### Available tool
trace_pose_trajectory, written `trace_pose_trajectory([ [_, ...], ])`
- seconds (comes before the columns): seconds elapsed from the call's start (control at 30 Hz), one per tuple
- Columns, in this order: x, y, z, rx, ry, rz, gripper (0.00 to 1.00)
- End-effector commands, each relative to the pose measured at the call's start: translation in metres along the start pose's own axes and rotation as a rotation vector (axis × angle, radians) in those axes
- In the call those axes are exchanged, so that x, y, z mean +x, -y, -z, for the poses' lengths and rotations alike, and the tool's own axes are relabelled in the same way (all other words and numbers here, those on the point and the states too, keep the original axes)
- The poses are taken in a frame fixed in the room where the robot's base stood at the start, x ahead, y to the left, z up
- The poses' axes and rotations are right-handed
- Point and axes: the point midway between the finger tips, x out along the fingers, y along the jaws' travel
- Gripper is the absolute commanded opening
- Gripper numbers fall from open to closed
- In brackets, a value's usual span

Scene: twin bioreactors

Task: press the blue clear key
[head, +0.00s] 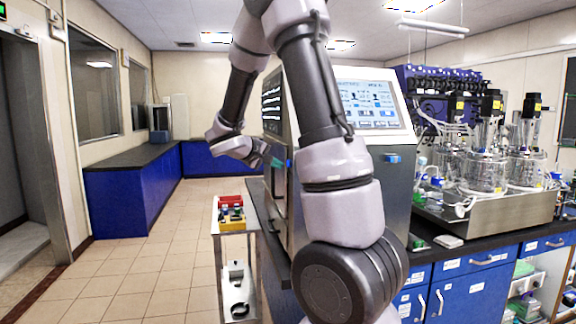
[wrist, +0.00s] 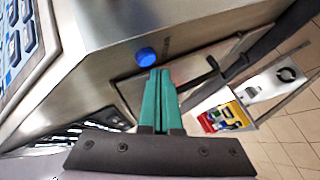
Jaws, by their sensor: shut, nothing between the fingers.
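The blue clear key (wrist: 146,57) is a round blue button on the metal side of the control cabinet (head: 300,190). My gripper (wrist: 157,73) has teal fingers that are shut together and empty. In the wrist view the fingertips are just below the key and slightly to its right. I cannot tell whether they touch it or how far off they are.
Glass bioreactors (head: 487,170) stand on the right bench. Tiled floor (head: 150,265) is open at left.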

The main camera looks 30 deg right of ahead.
Motion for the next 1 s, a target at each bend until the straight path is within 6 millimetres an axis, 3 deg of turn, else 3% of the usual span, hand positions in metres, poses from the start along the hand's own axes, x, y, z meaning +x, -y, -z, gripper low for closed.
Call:
trace_pose_trajectory([
  [1.0, 0.0086, -0.0066, -0.0065, 0.000, 0.000, 0.000, 0.00],
])
